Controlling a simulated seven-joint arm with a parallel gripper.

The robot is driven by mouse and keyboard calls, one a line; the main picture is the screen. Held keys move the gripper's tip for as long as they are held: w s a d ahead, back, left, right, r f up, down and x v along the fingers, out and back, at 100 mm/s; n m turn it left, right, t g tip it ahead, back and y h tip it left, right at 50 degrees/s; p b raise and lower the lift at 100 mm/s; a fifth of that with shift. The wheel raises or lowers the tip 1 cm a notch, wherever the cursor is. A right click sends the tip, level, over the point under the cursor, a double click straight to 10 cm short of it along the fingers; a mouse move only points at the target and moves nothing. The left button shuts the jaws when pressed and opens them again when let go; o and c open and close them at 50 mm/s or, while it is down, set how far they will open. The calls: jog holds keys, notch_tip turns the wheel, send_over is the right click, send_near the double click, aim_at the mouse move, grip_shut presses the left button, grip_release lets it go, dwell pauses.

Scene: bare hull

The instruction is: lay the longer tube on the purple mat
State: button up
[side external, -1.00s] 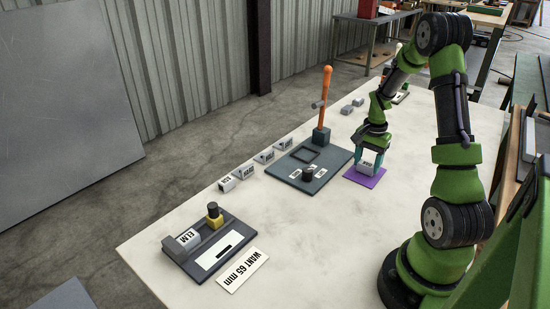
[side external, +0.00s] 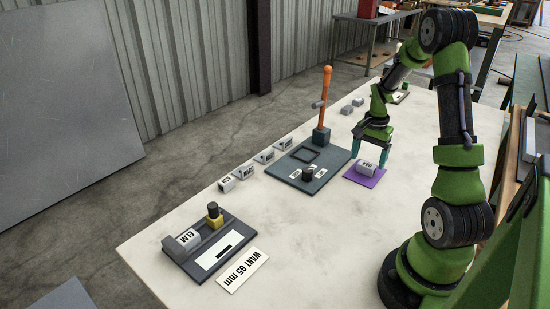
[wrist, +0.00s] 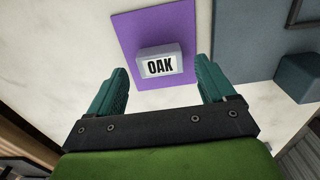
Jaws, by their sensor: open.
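The purple mat (side external: 352,177) lies flat on the table near its right side; the wrist view also shows the mat (wrist: 128,35). A grey block labelled OAK (side external: 366,168) rests on it, and its label faces the wrist camera (wrist: 160,66). My gripper (side external: 370,155) is open just above the block; in the wrist view its teal fingers (wrist: 162,80) stand apart, with the block beyond their tips, and hold nothing. I cannot make out a plain tube; the labelled pieces look like blocks.
A dark plate (side external: 288,172) with an orange-handled lever (side external: 325,85) stands left of the mat. Several labelled blocks (side external: 246,171) line the back edge. A gauge plate (side external: 183,253) holds a block labelled ELM (side external: 187,238); a card (side external: 243,270) reads WANT 65 mm.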

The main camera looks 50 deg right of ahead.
aim_at(367, 165)
notch_tip(367, 165, up, 9)
jog(key=w+a+r+n+t, duration=0.2)
jog(key=a+r+n, duration=0.15)
jog(key=a, duration=0.45)
jog(key=w+a+r+n+t, duration=0.1)
jog(key=w+a+r+n, duration=0.1)
jog(key=a+r, duration=0.45)
jog(key=s+a+n+t+y, duration=0.1)
jog(key=s+a+n+t, duration=0.1)
jog(key=a, duration=0.7)
jog(key=s+a+r+n+t+y, duration=0.1)
jog(key=s+a+n+t, duration=0.1)
jog(key=s+a+n, duration=0.3)
jog(key=a+n, duration=0.1)
jog(key=a, duration=0.3)
jog(key=shift+a+r, duration=0.2)
jog(key=shift+a, duration=0.2)
jog(key=shift+n, duration=0.25)
